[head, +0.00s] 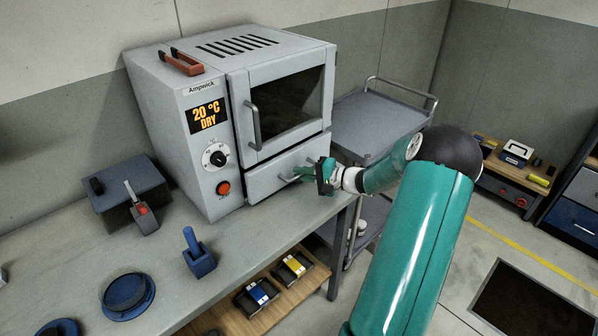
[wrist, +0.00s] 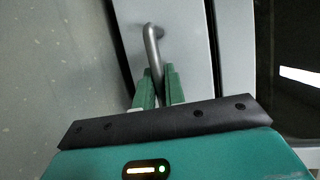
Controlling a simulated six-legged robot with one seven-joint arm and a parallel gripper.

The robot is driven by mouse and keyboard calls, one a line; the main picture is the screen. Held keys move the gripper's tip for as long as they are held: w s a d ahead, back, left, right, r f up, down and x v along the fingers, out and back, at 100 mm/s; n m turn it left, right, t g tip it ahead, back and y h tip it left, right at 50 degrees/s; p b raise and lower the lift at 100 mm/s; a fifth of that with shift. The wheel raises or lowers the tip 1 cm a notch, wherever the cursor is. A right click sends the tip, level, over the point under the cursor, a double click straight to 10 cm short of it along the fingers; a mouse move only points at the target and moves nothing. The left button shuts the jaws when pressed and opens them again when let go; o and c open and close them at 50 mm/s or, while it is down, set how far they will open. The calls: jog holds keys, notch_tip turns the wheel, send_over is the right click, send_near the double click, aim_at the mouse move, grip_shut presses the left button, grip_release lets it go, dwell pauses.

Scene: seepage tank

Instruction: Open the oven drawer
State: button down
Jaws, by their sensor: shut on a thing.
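The grey oven (head: 235,115) stands on the bench, with its display reading 20 °C DRY. Its drawer (head: 265,180) is the low front panel below the windowed door, and it looks closed or nearly closed. My gripper (head: 305,172) is at the drawer front and is shut on the bar handle. In the wrist view my green fingers (wrist: 158,86) sit on either side of the drawer handle (wrist: 151,42), a grey bar that bends into the drawer front (wrist: 185,40). The lower part of the handle is hidden between my fingers.
The oven door handle (head: 254,124) stands out above the drawer. A grey cart (head: 375,120) is right of the oven, behind my arm. A blue holder (head: 199,260) and blue round dish (head: 127,293) stand on the bench (head: 165,235). Space before the drawer is clear except for my arm.

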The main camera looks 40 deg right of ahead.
jog(key=s, duration=1.9)
jog(key=shift+d, duration=0.25)
jog(key=c, duration=1.5)
grip_release()
jog(key=v, duration=1.4)
jog(key=shift+w, duration=0.1)
